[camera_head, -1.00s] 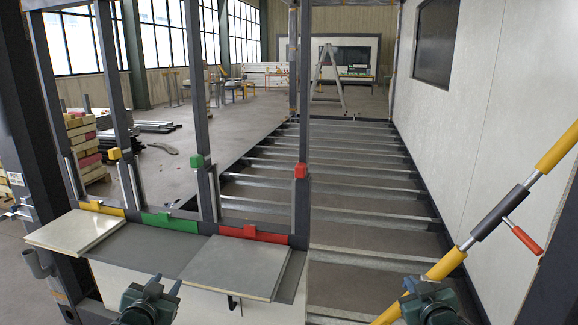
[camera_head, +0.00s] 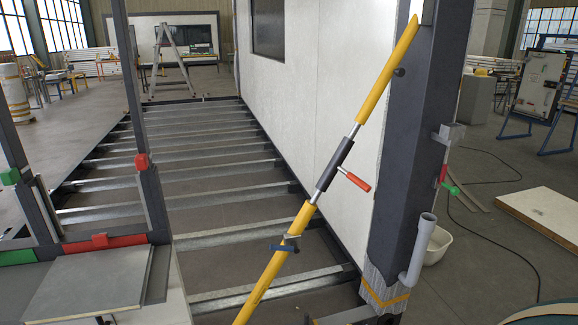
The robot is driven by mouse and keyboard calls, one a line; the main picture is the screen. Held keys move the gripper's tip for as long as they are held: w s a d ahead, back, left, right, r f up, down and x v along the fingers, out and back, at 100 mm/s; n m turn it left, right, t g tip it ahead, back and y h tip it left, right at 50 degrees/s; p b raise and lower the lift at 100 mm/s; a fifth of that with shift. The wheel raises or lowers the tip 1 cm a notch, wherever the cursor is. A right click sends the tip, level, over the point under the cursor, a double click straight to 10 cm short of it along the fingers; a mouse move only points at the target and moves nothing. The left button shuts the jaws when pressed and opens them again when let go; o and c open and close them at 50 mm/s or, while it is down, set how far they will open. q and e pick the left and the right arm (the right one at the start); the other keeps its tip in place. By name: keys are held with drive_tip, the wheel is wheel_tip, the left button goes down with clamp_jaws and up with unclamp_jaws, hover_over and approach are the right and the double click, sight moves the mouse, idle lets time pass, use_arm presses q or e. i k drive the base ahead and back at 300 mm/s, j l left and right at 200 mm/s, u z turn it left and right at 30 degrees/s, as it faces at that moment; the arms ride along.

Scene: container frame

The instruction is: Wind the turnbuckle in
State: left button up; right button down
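A diagonal yellow brace (camera_head: 385,72) runs from the dark post at upper right down to the bottom edge. In its middle is the turnbuckle, a dark grey sleeve (camera_head: 334,165) with a red-gripped handle (camera_head: 355,182) sticking out to the lower right. Bare metal rod shows at both ends of the sleeve, between it and the yellow tubes. A blue-handled fitting (camera_head: 285,246) sits on the upper part of the lower yellow tube. The brace's lower end is cut off by the frame. Neither of my grippers can be made out in this view.
A dark corner post (camera_head: 413,140) with a grey pipe (camera_head: 418,250) stands right of the brace. A white wall panel (camera_head: 290,110) is behind it. Floor joists (camera_head: 200,190) lie open to the left. A grey board (camera_head: 90,280) lies at lower left.

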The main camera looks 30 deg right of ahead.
sight(346, 144)
drive_tip(key=k+l, duration=0.1)
drive_tip(key=l, duration=0.35)
drive_tip(key=k+l, duration=0.1)
drive_tip(key=l, duration=0.4)
drive_tip(key=k+l, duration=0.1)
drive_tip(key=l, duration=0.35)
drive_tip(key=k+l, duration=0.1)
drive_tip(key=l, duration=0.35)
drive_tip(key=k+l, duration=0.1)
drive_tip(key=l, duration=0.35)
drive_tip(key=k+l, duration=0.15)
drive_tip(key=l, duration=0.35)
drive_tip(key=k+l, duration=0.1)
drive_tip(key=l, duration=0.35)
